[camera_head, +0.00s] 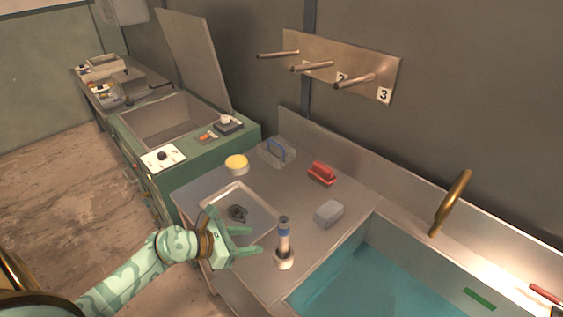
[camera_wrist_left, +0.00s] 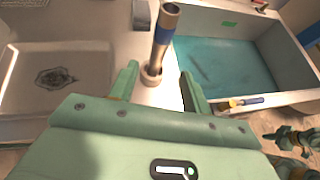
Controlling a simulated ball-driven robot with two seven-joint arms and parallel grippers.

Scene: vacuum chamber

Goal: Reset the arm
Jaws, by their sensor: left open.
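My left gripper (camera_head: 256,241) is over the front of the steel worktop in the head view, with its fingers spread and nothing held. A metal tube with a blue band (camera_head: 284,238) stands upright in a small round holder (camera_head: 284,260) just beyond the fingertips. In the left wrist view the gripper (camera_wrist_left: 157,90) points toward the tube (camera_wrist_left: 163,45), which appears between the two fingers with gaps on both sides. Green arm parts, apparently of my right arm, show at the lower right of the wrist view; its jaw state is unclear.
A shallow tray (camera_head: 211,204) with a dark coiled item lies left of the tube. A yellow round item (camera_head: 236,163), red brush (camera_head: 322,173) and grey block (camera_head: 329,213) sit behind. A water-filled sink (camera_head: 345,283) is right. Wall pegs (camera_head: 312,66) stick out above.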

